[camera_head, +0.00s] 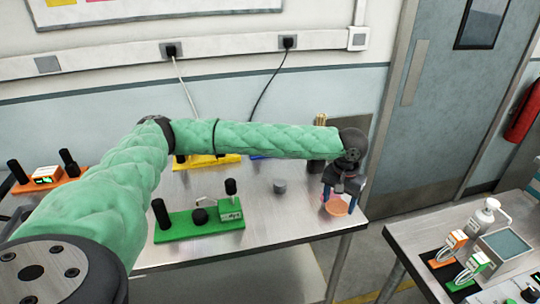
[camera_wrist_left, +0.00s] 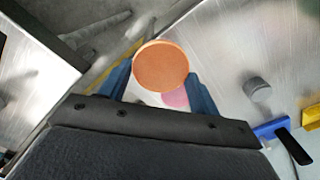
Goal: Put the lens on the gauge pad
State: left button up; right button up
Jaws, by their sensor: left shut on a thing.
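An orange round disc (camera_head: 337,206), which looks like the lens, is between the blue fingers of my left gripper (camera_head: 343,190), near the right end of the metal table. My left gripper is shut on it. In the left wrist view the orange disc (camera_wrist_left: 160,66) sits between the blue fingertips (camera_wrist_left: 163,88). Below it in that view a pink round patch (camera_wrist_left: 176,98) shows on a pale surface, partly hidden by the disc and gripper. I cannot tell whether this is the gauge pad, or whether the disc touches it. My right gripper is not in view.
A small grey cylinder (camera_head: 280,187) stands left of my gripper. A green module board (camera_head: 190,230) with black knobs lies further left. Yellow (camera_head: 205,161) and blue boards are behind my arm. A second table (camera_head: 410,235) stands right, across a gap.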

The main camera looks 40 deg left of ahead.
aim_at(199, 214)
jog(key=k+j, duration=0.25)
jog(key=j, duration=0.2)
jog(key=k+j, duration=0.2)
jog(key=j, duration=0.2)
jog(key=k+j, duration=0.25)
jog(key=j, duration=0.5)
jog(key=k+j+z, duration=0.1)
jog(key=j, duration=0.25)
